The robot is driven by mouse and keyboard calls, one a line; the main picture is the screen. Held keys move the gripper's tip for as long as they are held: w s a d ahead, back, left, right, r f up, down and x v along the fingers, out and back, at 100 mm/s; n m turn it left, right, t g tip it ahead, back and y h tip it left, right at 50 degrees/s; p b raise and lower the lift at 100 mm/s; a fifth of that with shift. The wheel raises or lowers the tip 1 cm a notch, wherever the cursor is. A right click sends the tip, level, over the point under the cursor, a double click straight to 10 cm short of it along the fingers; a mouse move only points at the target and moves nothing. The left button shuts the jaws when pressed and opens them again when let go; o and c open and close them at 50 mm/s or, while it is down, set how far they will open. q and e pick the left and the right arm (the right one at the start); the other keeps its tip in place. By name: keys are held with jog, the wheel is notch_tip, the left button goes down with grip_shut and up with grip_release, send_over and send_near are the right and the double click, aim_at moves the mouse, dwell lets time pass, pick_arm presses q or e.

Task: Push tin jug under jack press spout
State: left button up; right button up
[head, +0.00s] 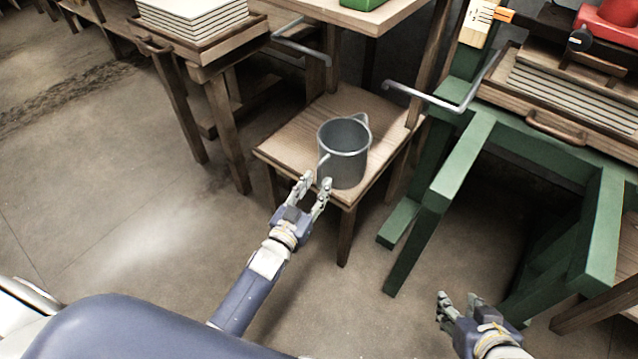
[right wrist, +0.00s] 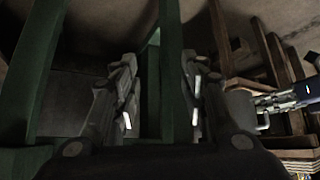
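A grey tin jug (head: 343,155) stands upright on a low wooden table (head: 290,143), near its front right edge. Its handle faces front left and its pouring lip points back right. My left gripper (head: 316,184) is open, with its fingers at the jug's handle side; I cannot tell whether they touch it. The jack press has a green frame (head: 455,165). A grey bent spout pipe (head: 430,97) reaches left from it, ending behind and right of the jug. My right gripper (head: 458,298) is open and empty, low before the green frame; its parted fingers show in the right wrist view (right wrist: 160,105).
Another bent pipe (head: 301,47) comes from a wooden tray stand at the left. A wooden post (head: 432,60) rises behind the low table. Slatted trays (head: 575,103) and a red object (head: 607,22) are at the upper right. Floor (head: 130,210) is clear at the left.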

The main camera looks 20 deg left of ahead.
pick_arm(q)
jog(key=shift+w+d, duration=0.2)
jog(key=shift+w, duration=1.05)
pick_arm(e)
jog(key=shift+w+a+r+t+y, duration=0.2)
jog(key=shift+w+r+t, duration=0.25)
jog(key=shift+w, duration=0.3)
jog(key=shift+w+a+r+t+y, duration=0.1)
jog(key=shift+w+a+r+t, duration=0.25)
jog(key=shift+w+r, duration=0.3)
jog(key=shift+f, duration=0.1)
